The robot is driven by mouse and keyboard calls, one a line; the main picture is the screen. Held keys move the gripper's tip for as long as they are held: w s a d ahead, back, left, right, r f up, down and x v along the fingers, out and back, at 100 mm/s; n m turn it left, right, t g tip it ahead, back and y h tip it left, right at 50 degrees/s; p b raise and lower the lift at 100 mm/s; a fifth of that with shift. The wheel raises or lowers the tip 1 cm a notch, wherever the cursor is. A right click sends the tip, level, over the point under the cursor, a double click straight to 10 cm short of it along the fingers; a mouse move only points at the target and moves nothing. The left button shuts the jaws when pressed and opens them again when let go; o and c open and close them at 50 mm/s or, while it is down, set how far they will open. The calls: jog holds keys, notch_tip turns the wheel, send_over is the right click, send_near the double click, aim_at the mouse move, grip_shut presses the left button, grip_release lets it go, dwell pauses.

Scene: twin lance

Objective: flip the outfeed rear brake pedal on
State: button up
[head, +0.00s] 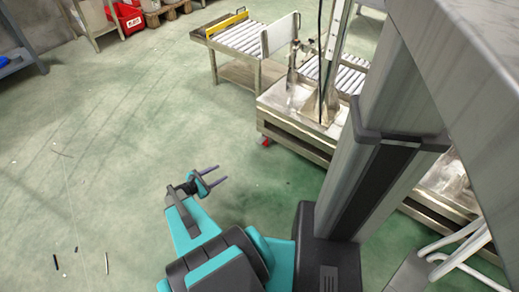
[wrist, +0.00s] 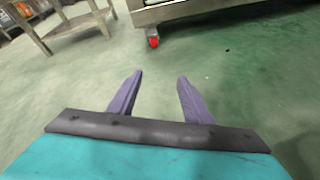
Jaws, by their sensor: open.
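A small red part (head: 264,141) shows at a caster under the near left corner of a steel machine base (head: 290,128). It also shows in the wrist view (wrist: 153,42), near the top middle, beyond my fingertips. I cannot tell whether it is the outfeed rear brake pedal, or whether it is up or down. My gripper (head: 222,174) is open and empty, over bare floor, below and left of the red part in the head view. In the wrist view my gripper's two purple fingers (wrist: 160,76) stand apart, touching nothing.
A roller conveyor table (head: 235,72) with a yellow bar adjoins the machine at the back. A red bin (head: 128,18) and a pallet stand at the far wall. A white tubular frame (head: 462,250) is at lower right. The green floor to the left is mostly clear.

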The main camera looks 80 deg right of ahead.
aim_at(259, 142)
jog(key=s+d+f+n+h+b, duration=0.1)
jog(key=s+d+f+b, duration=0.1)
jog(key=d, duration=0.3)
jog(key=s+d+f+n+h+b, duration=0.1)
jog(key=s+d+f+n+b, duration=0.1)
jog(key=s+d+b, duration=0.1)
jog(key=s+d+f+n+g+h+b, duration=0.1)
jog(key=s+d+f+b, duration=0.1)
jog(key=d, duration=0.5)
jog(key=shift+s+d+n+h+b, duration=0.2)
jog(key=shift+s+b, duration=0.2)
jog(key=shift+s, duration=0.2)
jog(key=shift+s+d+n+h+b, duration=0.1)
jog(key=shift+s+h+b, duration=0.1)
jog(key=shift+s+b, duration=0.3)
jog(key=shift+s+d+r, duration=0.15)
jog(key=shift+s, duration=0.05)
jog(key=shift+x, duration=0.8)
jog(key=b+x, duration=0.4)
jog(key=x, duration=0.7)
jog(key=shift+b, duration=0.3)
jog(key=shift+s+d+r, duration=0.1)
jog(key=shift+s+d, duration=0.2)
jog(key=shift+d, duration=0.25)
